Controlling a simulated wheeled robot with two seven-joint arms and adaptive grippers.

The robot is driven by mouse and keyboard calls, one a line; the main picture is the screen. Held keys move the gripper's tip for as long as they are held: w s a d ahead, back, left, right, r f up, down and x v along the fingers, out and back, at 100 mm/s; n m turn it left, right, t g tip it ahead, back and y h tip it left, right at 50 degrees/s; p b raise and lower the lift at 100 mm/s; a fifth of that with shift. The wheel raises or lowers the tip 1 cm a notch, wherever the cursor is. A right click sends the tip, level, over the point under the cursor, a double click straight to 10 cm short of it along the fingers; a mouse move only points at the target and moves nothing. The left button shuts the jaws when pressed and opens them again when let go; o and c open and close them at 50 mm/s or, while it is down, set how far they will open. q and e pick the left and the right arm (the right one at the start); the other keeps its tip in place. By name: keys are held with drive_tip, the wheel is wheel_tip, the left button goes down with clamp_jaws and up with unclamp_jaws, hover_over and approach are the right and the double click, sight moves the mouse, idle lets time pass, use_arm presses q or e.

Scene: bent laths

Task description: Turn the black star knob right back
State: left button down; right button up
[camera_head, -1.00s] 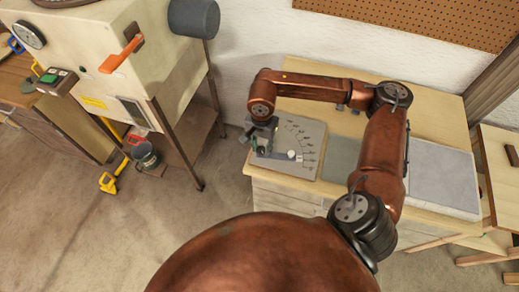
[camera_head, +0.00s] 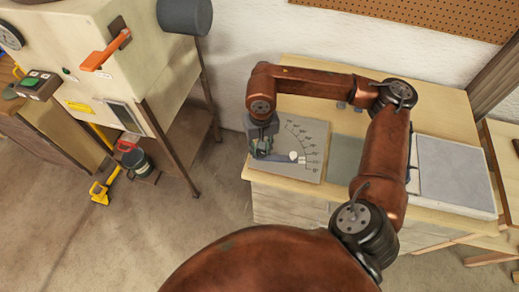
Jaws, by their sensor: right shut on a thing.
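The grey plate (camera_head: 313,139) with a fan of scale marks lies on the left end of the wooden bench. A dark bar with a white round knob (camera_head: 293,156) runs across it from near my right gripper. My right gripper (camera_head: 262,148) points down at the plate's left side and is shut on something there. The black star knob is hidden by the gripper, so its angle cannot be told; the grip's place fits it. My left gripper is not in view.
The wooden bench (camera_head: 300,104) also carries a pale grey slab (camera_head: 455,172) at right. A cream machine with an orange lever (camera_head: 104,52) stands at left, with a yellow-handled item (camera_head: 99,194) below it. Open floor lies between.

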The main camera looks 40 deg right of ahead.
sight(261, 152)
drive_tip(key=shift+s, duration=0.1)
idle(0.3)
drive_tip(key=o, duration=1.2)
drive_tip(key=shift+c, duration=0.2)
wheel_tip(261, 152, up, 12)
